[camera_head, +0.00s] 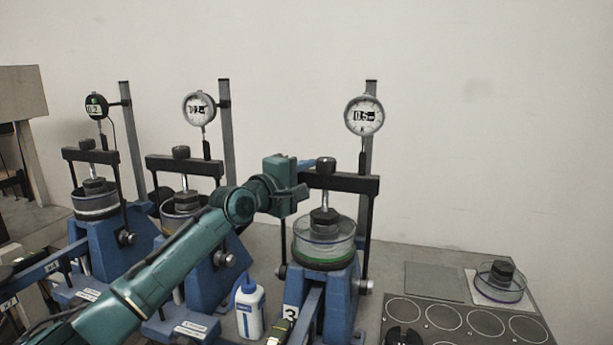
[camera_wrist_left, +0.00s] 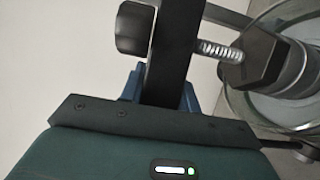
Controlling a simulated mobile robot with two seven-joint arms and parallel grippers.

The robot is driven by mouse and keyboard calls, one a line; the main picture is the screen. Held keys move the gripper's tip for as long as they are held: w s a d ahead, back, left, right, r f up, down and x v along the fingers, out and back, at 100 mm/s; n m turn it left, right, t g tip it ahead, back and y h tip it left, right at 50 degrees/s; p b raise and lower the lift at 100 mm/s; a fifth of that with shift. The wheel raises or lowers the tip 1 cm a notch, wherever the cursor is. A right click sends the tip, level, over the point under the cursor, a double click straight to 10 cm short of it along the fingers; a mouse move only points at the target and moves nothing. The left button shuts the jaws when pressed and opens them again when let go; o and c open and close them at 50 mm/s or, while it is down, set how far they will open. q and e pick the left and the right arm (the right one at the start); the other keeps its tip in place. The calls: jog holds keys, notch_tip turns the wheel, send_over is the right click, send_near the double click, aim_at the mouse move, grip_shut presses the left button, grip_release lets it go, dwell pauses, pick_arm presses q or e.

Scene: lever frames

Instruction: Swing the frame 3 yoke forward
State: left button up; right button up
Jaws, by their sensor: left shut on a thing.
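My left gripper (camera_head: 305,178) is shut on the left end of the crossbar. In the left wrist view the black yoke bar (camera_wrist_left: 172,55) runs between the blue fingertips (camera_wrist_left: 160,92), with the threaded screw and hex nut (camera_wrist_left: 252,60) beside it. My right gripper is out of view.
A dial gauge (camera_head: 364,115) on a post stands behind the yoke. Two similar blue frames stand to the left, behind my arm. A white bottle (camera_head: 249,310) stands left of frame 3. A dark tray with ring marks (camera_head: 445,316) and another cell (camera_head: 500,283) lies to the right.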

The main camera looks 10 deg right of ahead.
pick_arm(q)
grip_shut()
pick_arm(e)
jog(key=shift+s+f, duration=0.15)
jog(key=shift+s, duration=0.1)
pick_arm(q)
jog(key=shift+f, duration=0.1)
